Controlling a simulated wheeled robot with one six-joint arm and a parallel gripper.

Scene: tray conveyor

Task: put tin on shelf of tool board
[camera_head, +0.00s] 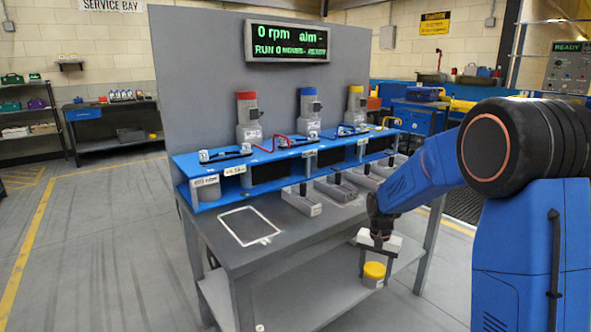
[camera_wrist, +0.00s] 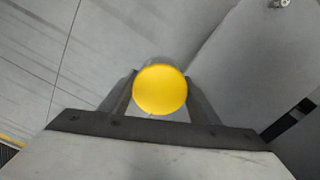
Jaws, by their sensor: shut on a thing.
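A tin with a yellow lid (camera_head: 374,270) hangs upright in my gripper (camera_head: 375,264), off the front right side of the grey bench. In the wrist view the round yellow lid (camera_wrist: 160,90) sits between my gripper's two dark fingers (camera_wrist: 161,100), which are shut on the tin's sides. The tall grey board (camera_head: 200,80) stands behind the bench. A long blue shelf (camera_head: 290,147) runs along the bench top in front of this board. I cannot tell whether this board is the tool board.
A grey can (camera_head: 207,188) sits under the shelf's left end. Grey blocks (camera_head: 300,200) stand on the bench top in front of the shelf. A white outlined rectangle (camera_head: 248,226) marks a bare part of the bench. Open floor (camera_head: 90,250) lies to the left.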

